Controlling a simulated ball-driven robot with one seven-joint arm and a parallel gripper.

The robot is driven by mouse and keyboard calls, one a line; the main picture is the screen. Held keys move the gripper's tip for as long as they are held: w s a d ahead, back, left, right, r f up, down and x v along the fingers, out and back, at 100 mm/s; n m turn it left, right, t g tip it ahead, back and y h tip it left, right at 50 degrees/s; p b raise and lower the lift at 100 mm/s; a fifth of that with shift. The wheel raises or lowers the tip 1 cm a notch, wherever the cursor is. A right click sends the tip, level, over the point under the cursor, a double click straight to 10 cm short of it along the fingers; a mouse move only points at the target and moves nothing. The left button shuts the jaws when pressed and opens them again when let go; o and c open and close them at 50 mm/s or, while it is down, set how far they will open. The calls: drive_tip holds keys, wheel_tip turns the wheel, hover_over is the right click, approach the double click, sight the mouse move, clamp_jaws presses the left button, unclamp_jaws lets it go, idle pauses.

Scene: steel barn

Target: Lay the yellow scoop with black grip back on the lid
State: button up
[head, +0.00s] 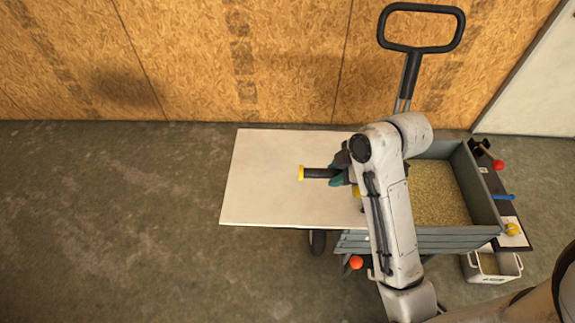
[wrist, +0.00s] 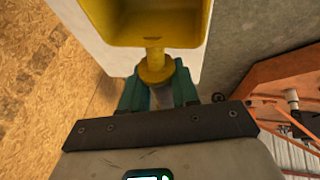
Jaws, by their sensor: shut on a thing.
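The yellow scoop with black grip (head: 318,173) is held over the pale lid (head: 262,192). Its black grip points left and ends in a yellow cap. My gripper (head: 343,168) is shut on it, with teal fingers on both sides. In the wrist view, my gripper (wrist: 158,90) closes just behind the yellow collar, and the scoop's yellow bowl (wrist: 155,28) opens toward the camera. In the head view my arm hides most of the bowl. The lid lies flat across the cart's left side. I cannot tell whether the scoop touches the lid.
The grey cart (head: 420,236) holds tan grain (head: 435,192), open right of my arm. A dark side shelf (head: 510,222) carries small red, blue and yellow items. A white bin (head: 490,267) stands below it. The cart's black handle (head: 407,47) rises behind. Floor is clear at left.

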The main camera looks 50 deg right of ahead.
drive_tip(key=w+f, duration=0.3)
drive_tip(key=w, duration=0.1)
drive_tip(key=w+d+f, duration=0.1)
drive_tip(key=w+f, duration=0.2)
drive_tip(key=w, duration=0.1)
drive_tip(key=w+f+b, duration=0.1)
drive_tip(key=w+f, duration=0.2)
drive_tip(key=w, duration=0.1)
drive_tip(key=shift+w+d, duration=0.35)
drive_tip(key=shift+w, duration=0.05)
drive_tip(key=shift+w+f, duration=0.15)
drive_tip(key=shift+f, duration=1.65)
drive_tip(key=shift+f, duration=0.1)
drive_tip(key=o, duration=0.9)
drive_tip(key=shift+o, duration=0.2)
